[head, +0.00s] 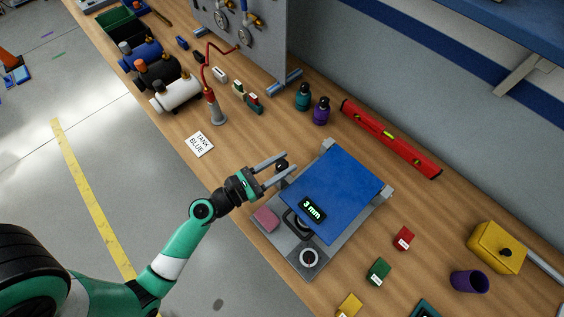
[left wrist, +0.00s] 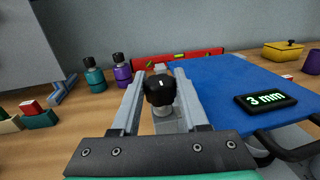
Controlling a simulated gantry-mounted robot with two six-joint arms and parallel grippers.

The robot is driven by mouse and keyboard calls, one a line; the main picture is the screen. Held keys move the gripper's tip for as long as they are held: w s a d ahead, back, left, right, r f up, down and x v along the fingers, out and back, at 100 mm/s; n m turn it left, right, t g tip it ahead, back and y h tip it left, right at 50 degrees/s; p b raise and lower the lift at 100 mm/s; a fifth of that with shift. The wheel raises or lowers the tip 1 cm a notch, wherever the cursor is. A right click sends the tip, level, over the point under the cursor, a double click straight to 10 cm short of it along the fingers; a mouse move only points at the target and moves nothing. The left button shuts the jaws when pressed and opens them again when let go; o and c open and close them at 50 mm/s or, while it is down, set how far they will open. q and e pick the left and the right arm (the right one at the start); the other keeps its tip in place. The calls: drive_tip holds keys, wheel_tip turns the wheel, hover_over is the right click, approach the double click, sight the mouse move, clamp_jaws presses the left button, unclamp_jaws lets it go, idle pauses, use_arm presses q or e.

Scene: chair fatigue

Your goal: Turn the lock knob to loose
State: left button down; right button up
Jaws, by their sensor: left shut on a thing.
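The black lock knob (head: 281,165) sits on a grey post at the left edge of the blue panel (head: 335,185). In the left wrist view the knob (left wrist: 160,88) is black and lobed, with a small pale mark. My left gripper (head: 289,163) reaches it from the left, and its two fingers are shut on the knob, one on each side. The fingers also show in the left wrist view (left wrist: 160,73). A black display (head: 312,209) on the panel reads 3 mm. My right gripper is not in view.
Red (head: 403,238) and green (head: 378,271) blocks lie right.

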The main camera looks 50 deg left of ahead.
use_arm(q)
drive_tip(key=shift+d+r+n+y+p, duration=0.1)
drive_tip(key=shift+n+y+p, duration=0.4)
drive_tip(key=shift+y+p, duration=0.2)
drive_tip(key=shift+d+r+n+y+p, duration=0.1)
drive_tip(key=shift+n+y+p, duration=0.45)
drive_tip(key=shift+y, duration=0.25)
drive_tip(key=n+y+p, duration=0.1)
drive_tip(key=n+y, duration=0.1)
drive_tip(key=y, duration=0.1)
drive_tip(key=shift+g+p, duration=0.4)
drive_tip(key=n+y, duration=0.1)
drive_tip(key=y, duration=0.1)
drive_tip(key=shift+f+n+g+y, duration=0.15)
drive_tip(key=shift+n+g+y, duration=0.15)
drive_tip(key=shift+g, duration=0.1)
drive_tip(key=shift+a+n+g+y, duration=0.15)
drive_tip(key=shift+n+g+y, duration=0.65)
drive_tip(key=shift+y, duration=0.4)
drive_tip(key=shift+c, duration=2.1)
unclamp_jaws()
